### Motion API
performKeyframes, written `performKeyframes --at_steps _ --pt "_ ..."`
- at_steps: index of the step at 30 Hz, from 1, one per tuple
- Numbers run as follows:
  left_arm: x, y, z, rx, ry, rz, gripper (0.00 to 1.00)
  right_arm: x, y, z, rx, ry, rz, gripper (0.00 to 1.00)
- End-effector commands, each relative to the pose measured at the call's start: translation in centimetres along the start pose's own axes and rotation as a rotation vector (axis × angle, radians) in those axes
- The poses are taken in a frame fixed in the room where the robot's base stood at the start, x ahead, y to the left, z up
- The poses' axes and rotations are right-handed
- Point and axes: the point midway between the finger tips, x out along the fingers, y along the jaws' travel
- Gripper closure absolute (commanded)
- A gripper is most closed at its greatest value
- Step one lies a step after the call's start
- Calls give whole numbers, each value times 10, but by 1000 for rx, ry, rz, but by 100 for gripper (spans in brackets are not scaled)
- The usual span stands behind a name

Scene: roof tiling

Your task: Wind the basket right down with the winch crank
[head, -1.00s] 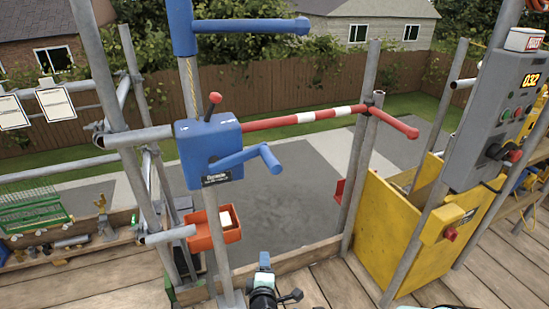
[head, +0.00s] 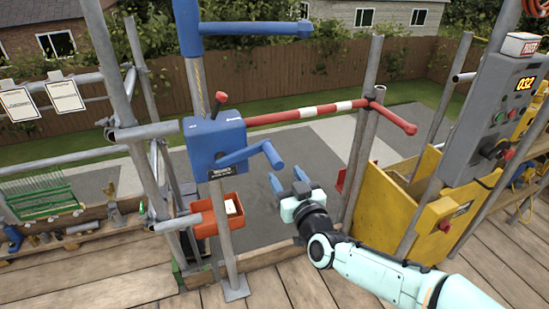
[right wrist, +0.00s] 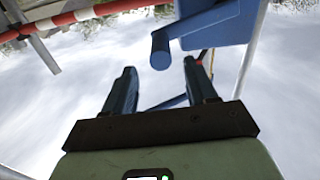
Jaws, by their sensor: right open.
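The winch (head: 214,146) is a blue box on a grey upright post, with a red-knobbed lever on top. Its blue crank (head: 250,155) sticks out to the right and ends in a short handle (head: 272,155). My right gripper (head: 288,182) is open and empty, below and slightly right of the handle. In the right wrist view the handle's round end (right wrist: 160,55) shows just beyond and between the two open fingers (right wrist: 158,82), apart from them. The basket cannot be made out. My left gripper is not in view.
A red-and-white bar (head: 310,110) crosses the opening to the right of the winch. An orange tray (head: 205,225) hangs on the post below it. A yellow panel (head: 400,205) and grey control box (head: 500,105) stand at the right.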

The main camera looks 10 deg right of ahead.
Motion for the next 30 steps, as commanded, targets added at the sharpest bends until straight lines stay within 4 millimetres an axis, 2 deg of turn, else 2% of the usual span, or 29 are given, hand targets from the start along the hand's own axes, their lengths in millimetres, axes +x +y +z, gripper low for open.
performKeyframes --at_steps 1,6,12,18,26,29,30 --pt "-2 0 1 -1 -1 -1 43 13 -1 1 2 -2 -1 43" --pt "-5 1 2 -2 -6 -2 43 47 0 0 1 -1 0 43" --pt "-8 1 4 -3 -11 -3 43 74 0 0 2 0 0 43" --pt "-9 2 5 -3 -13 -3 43 85 0 0 1 -1 -1 43" --pt "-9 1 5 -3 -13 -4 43 85 0 1 1 -2 0 43" --pt "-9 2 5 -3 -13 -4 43 85 0 1 1 -1 0 72" --pt "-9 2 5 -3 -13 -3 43 85 0 1 1 -1 0 86"
